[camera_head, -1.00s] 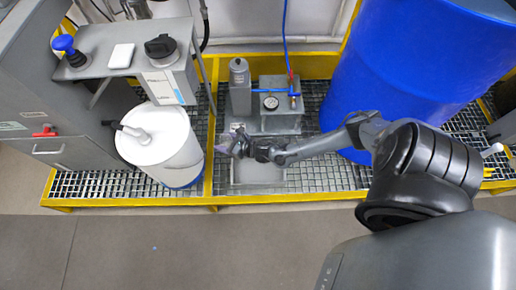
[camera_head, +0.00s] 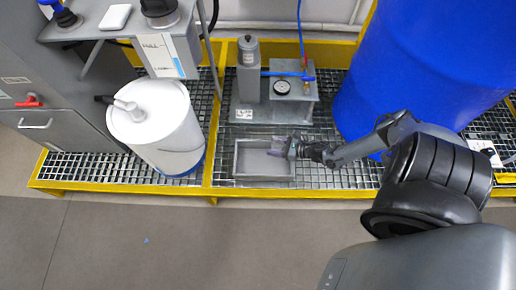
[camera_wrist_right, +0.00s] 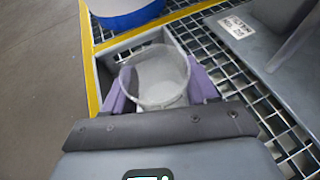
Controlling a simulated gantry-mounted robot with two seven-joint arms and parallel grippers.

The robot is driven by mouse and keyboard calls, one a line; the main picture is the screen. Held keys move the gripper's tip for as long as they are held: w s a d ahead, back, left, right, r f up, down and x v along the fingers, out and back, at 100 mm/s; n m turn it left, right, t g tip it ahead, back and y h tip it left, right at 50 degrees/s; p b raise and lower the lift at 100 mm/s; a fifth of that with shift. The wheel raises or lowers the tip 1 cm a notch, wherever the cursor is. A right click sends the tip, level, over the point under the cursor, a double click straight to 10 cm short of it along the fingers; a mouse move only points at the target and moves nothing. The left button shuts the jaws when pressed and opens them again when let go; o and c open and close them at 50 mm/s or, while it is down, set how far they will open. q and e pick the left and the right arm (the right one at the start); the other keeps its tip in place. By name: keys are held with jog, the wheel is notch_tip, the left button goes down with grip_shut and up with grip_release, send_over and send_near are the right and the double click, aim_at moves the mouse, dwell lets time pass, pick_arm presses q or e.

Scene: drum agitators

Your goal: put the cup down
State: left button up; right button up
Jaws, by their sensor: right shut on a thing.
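A clear, see-through cup (camera_wrist_right: 154,78) stands out in the right wrist view, between the two purple fingers of my right gripper (camera_wrist_right: 161,88). The gripper is shut on the cup. In the head view my right gripper (camera_head: 291,148) is at the right side of a shallow grey tray (camera_head: 236,160). The cup is too faint there to make out clearly. In the wrist view the cup overlaps the tray (camera_wrist_right: 104,80); I cannot tell whether its base touches the tray floor. My left gripper is not in view.
A grey pump block with a gauge (camera_head: 282,88) stands behind the tray. A white drum (camera_head: 155,128) is to the left and a large blue drum (camera_head: 415,70) to the right. Metal grating (camera_head: 335,176) with a yellow edge surrounds the tray.

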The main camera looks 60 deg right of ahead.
jog(key=w+a+f+b, duration=0.1)
jog(key=w+f+b, duration=0.1)
jog(key=f, duration=0.1)
jog(key=w+a+f+b, duration=0.2)
jog(key=f+b, duration=0.1)
jog(key=w+a+f+b, duration=0.2)
jog(key=f, duration=0.1)
jog(key=shift+w+a+f, duration=0.15)
jog(key=shift+w+a, duration=0.05)
jog(key=shift+w, duration=0.15)
jog(key=shift+f+b, duration=0.55)
jog(key=o, duration=1.1)
jog(key=shift+r, duration=0.15)
